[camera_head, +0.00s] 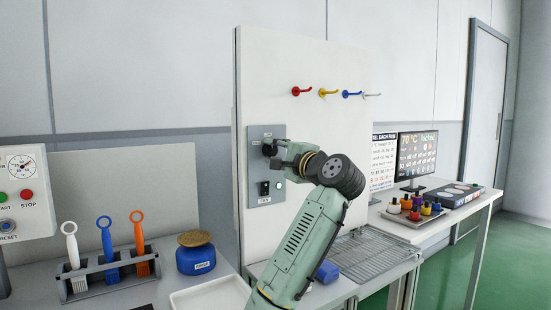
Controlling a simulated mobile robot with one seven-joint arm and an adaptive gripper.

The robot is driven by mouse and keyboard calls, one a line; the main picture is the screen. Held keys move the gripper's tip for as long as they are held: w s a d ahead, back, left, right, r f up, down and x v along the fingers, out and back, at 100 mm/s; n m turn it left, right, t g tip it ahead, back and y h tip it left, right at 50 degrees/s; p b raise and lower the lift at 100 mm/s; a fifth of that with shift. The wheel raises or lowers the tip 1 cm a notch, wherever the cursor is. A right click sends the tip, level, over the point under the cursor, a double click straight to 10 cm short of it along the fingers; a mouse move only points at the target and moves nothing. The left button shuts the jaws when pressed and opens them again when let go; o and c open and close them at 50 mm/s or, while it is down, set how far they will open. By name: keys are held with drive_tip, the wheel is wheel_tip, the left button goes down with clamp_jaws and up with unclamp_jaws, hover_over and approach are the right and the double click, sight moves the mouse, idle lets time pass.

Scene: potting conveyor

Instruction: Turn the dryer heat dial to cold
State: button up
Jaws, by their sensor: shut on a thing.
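The grey control panel (256,187) is fixed on the white upright board. The black heat dial (268,150) is at its upper part, with small labels around it that are too small to read. My gripper (277,153) is at the dial from the right and is shut on it. The fingers partly hide the dial, so I cannot tell which mark it points to. A black switch (264,188) sits lower on the panel, above a small label.
Red, yellow, blue and white hooks (346,94) stick out above my arm. A rack (110,275) with brushes and a blue jar (196,258) stand at left. A wire drying rack (372,255), a tray of small bottles (412,214) and a monitor (417,158) are at right.

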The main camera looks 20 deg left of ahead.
drive_tip(key=n, duration=0.5)
drive_tip(key=shift+w+f+b, duration=0.1)
drive_tip(key=shift+f+b, duration=0.15)
drive_tip(key=shift+b, duration=0.05)
drive_tip(key=n, duration=0.5)
drive_tip(key=shift+n+g, duration=0.3)
drive_tip(key=shift+g, duration=0.1)
drive_tip(key=o, duration=1.2)
drive_tip(key=shift+r, duration=0.15)
drive_tip(key=shift+c, duration=0.2)
drive_tip(key=shift+d, duration=0.1)
drive_tip(key=shift+y, duration=0.3)
drive_tip(key=v, duration=1.2)
